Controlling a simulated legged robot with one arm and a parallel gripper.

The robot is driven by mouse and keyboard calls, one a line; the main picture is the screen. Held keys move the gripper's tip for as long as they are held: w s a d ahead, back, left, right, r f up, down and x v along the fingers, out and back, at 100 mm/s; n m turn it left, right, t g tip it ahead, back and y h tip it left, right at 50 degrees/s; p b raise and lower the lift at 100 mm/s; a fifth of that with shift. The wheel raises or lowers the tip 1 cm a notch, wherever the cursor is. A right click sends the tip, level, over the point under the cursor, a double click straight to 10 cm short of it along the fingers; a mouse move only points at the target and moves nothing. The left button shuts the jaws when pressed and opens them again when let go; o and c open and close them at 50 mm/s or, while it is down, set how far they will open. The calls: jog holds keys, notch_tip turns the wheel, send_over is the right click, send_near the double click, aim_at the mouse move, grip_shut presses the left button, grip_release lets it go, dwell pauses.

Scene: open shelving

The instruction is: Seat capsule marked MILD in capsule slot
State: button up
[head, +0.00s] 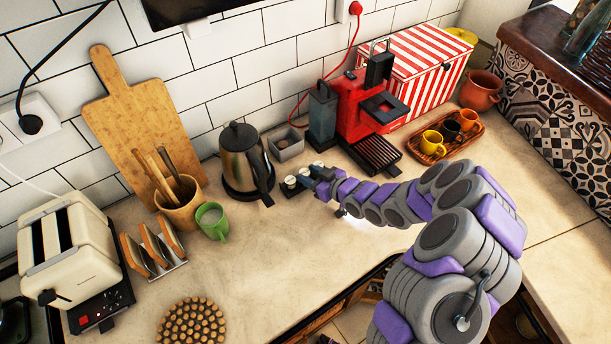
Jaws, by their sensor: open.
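Small pale-topped capsules (290,182) stand in a short row on the counter, right of the kettle. Their markings are too small to read, so I cannot tell which is MILD. My gripper (308,182) is open at this row, its dark fingers pointing left. I cannot tell whether it touches a capsule; it partly hides the row. The red coffee machine (356,108) stands behind and to the right of my gripper, against the wall. A dark lever part (379,68) rises from its top. The capsule slot cannot be made out from here.
A steel kettle (243,158) stands just left of the capsules, with a small grey box (287,146) behind them. A wooden tray (470,143) with cups is at the right. A green mug (212,220) stands at the left. The front middle counter (285,265) is clear.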

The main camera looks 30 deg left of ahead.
jog(key=shift+a+f, duration=0.1)
jog(key=shift+a, duration=0.15)
jog(key=shift+c, duration=0.5)
jog(key=shift+d, duration=0.15)
jog(key=c, duration=0.5)
jog(key=shift+c, duration=0.2)
